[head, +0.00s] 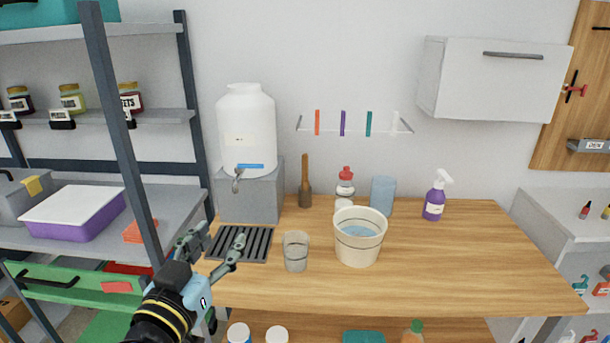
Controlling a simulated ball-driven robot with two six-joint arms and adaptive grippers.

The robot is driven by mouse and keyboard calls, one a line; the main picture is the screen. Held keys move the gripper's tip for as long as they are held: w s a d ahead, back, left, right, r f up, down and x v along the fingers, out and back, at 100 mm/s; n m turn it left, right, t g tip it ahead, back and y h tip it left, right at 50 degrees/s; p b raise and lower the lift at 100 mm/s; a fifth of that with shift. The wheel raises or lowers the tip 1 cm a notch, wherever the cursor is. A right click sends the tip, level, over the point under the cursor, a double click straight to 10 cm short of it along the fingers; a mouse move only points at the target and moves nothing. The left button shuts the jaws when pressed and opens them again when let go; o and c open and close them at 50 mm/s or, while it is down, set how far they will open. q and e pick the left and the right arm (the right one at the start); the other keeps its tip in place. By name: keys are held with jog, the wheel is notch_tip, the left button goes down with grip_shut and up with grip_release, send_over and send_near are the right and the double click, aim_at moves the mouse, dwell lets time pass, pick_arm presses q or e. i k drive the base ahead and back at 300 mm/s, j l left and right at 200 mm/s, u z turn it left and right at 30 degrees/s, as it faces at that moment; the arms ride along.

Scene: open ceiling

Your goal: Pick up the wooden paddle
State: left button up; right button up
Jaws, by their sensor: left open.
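A brown wooden tool with a long thin handle and a thicker lower end, which looks like the wooden paddle (305,186), stands upright at the back of the wooden table (450,265), near the wall. It is just right of the grey block under the white water tank. My left gripper (222,237) is open and empty at the table's front left, over the dark slatted drip tray (254,246). It is in front and to the left of the paddle, well apart from it. My right gripper is not in view.
A clear glass (296,252) and a white bucket of water (359,252) stand between the front edge and the paddle. The white tank (247,130) has a tap. A red-capped bottle (345,188), blue cup (383,195) and purple spray bottle (434,205) stand behind. The table's right side is clear.

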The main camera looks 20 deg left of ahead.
aim_at(304, 181)
jog(key=i+j, duration=0.1)
jog(key=i, duration=0.65)
jog(key=i+j, duration=0.1)
jog(key=i, duration=0.65)
